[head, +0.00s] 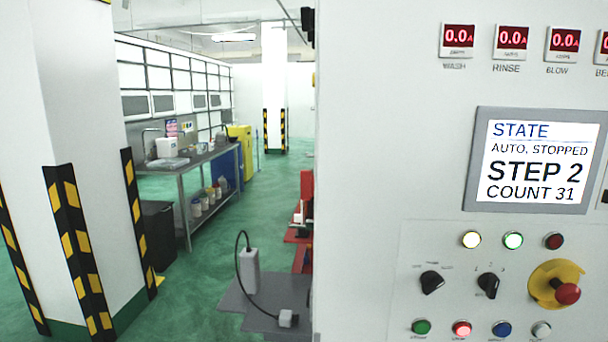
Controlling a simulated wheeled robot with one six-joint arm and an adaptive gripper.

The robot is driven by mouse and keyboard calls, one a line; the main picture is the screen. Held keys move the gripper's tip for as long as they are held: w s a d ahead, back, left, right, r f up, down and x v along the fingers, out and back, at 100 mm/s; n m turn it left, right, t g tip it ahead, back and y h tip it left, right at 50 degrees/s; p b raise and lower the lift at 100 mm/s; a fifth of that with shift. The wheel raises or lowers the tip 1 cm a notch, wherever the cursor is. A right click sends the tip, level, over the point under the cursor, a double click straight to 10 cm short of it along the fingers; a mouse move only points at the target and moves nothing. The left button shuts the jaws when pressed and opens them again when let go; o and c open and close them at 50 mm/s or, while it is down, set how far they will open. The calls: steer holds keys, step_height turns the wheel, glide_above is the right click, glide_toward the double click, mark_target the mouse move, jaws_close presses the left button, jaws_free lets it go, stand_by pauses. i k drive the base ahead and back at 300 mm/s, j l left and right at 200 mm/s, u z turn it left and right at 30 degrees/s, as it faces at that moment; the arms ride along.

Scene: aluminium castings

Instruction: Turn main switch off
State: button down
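A white machine cabinet (372,150) fills the right side of the head view. Its lower panel has two black rotary knobs, a left one (432,282) and a right one (489,285). A red knob (567,293) on a yellow base (548,278) sits to their right. The small labels are too blurred to read, and I cannot tell which control is the main switch. The display (533,160) reads "STATE", "AUTO, STOPPED", "STEP 2", "COUNT 31". My gripper is not in view.
Lamps, including a lit white one (471,240), and push buttons, including a lit red one (462,329), surround the knobs. A striped pillar (85,150) stands at left. A grey box with a cable (249,271) stands beside the cabinet.

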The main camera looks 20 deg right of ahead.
mark_target(307, 179)
steer(key=i+j+z, duration=0.35)
steer(key=i+j, duration=0.3)
steer(key=j, duration=0.1)
